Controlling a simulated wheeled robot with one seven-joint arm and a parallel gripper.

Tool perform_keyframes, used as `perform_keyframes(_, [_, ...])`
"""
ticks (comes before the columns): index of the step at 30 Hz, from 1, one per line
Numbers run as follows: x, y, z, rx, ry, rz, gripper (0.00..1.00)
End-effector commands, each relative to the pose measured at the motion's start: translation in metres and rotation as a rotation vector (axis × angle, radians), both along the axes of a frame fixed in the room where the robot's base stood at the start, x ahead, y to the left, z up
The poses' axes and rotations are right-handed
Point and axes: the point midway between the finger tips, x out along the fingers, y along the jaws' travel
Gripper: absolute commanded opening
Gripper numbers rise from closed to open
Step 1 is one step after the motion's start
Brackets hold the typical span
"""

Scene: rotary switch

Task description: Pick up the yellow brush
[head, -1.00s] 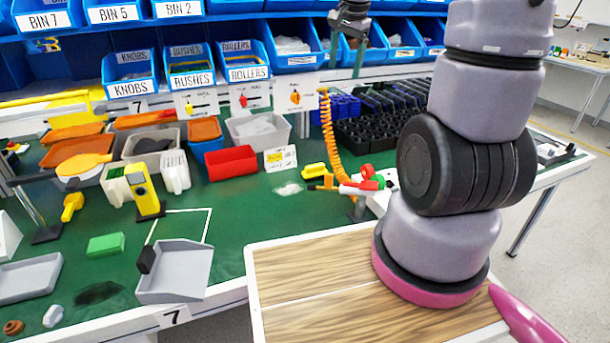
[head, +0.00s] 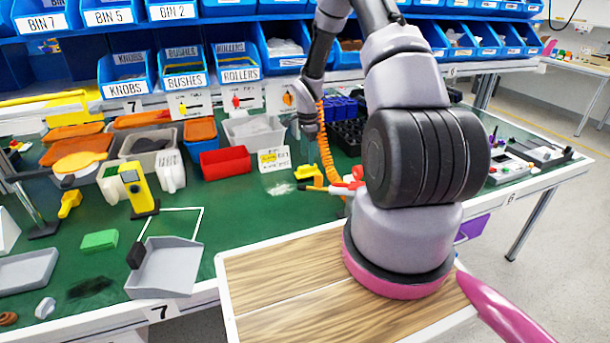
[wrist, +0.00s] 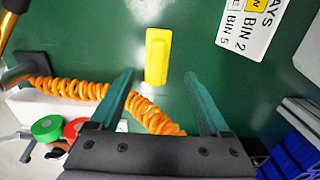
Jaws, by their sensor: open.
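A small yellow block-shaped piece, which looks like the yellow brush (wrist: 157,55), lies on the green table top in the wrist view. In the head view it appears as a yellow piece (head: 306,171) beside the orange coiled cord. My gripper (wrist: 159,76) is open, with its two teal fingers apart. The yellow piece is in line with the gap between the fingers, beyond the tips, and nothing is held. In the head view my gripper (head: 309,140) hangs above this piece, partly hard to make out against the background. Bristles cannot be made out.
The orange coiled cord (wrist: 65,88) runs close by my fingers. A printed bin label card (wrist: 245,25) lies to the right. Red and green tools (wrist: 58,127) are at lower left. In the head view a red bin (head: 226,162) stands left of my gripper.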

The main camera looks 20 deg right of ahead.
Motion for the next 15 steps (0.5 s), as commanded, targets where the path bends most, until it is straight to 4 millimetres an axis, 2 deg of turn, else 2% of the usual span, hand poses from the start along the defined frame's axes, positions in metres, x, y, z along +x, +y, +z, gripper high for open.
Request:
perform_keyframes(12, [-0.005,0.002,-0.055,0.001,0.002,0.003,0.8])
perform_keyframes(15, [-0.005,0.002,-0.062,0.0,0.0,0.003,0.8])
